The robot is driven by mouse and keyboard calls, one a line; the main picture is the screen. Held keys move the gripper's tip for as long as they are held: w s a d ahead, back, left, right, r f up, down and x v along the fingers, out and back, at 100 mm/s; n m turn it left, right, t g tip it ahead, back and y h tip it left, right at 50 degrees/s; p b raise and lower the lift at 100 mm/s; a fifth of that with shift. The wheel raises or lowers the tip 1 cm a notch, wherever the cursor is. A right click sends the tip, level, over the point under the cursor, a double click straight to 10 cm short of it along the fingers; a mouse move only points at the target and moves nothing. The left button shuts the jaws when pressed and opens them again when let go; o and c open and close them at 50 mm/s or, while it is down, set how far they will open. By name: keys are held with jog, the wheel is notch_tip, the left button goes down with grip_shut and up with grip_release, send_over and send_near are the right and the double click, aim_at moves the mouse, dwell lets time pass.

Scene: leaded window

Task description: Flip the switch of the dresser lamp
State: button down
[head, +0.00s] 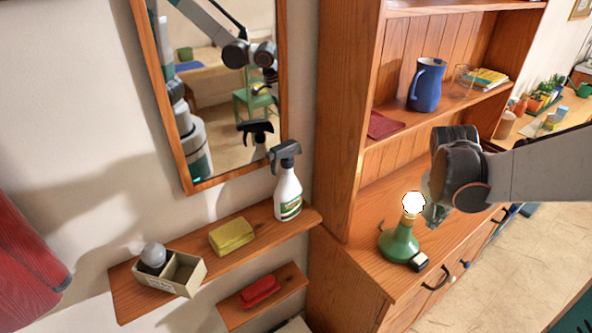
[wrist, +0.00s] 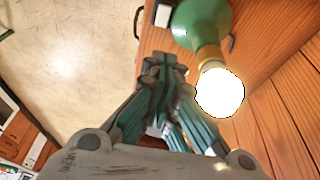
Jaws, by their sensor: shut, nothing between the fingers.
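The dresser lamp (head: 398,243) has a round green base and a bare bulb (head: 413,203) that shows bright white. It stands on the dresser top near its front edge. Its small black-and-white switch (head: 420,262) sits at the foot of the base, on the front side. In the wrist view the lamp base (wrist: 203,22), the bulb (wrist: 220,93) and the switch (wrist: 162,15) show beyond my gripper (wrist: 164,68). My gripper is shut and empty, beside the lamp and apart from the switch. In the head view my wrist largely hides it.
The dresser's upper shelf holds a blue pitcher (head: 427,85), a glass and books. A wall shelf (head: 135,300) at left holds a spray bottle (head: 288,190), a yellow sponge (head: 231,236) and a divided box (head: 188,274). Open floor (head: 500,262) lies right of the dresser.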

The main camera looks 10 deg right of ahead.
jog(key=shift+s, duration=0.2)
jog(key=shift+f, duration=0.1)
jog(key=b, duration=0.5)
send_near(423, 256)
jog(key=d+f, duration=0.1)
jog(key=w+d+f, duration=0.1)
jog(key=f, duration=0.1)
jog(key=d+f, duration=0.1)
jog(key=f, duration=0.1)
jog(key=shift+w+d, duration=0.1)
jog(key=shift+w, duration=0.15)
jog(key=shift+f+b, duration=0.3)
jog(key=shift+f, duration=0.05)
jog(key=shift+f, duration=0.1)
jog(key=shift+d+f+g+y, duration=0.15)
jog(key=shift+f+g+y, duration=0.2)
jog(key=shift+y, duration=0.15)
jog(key=shift+s+a+r, duration=0.25)
jog(key=shift+a+r, duration=0.1)
jog(key=shift+a, duration=0.35)
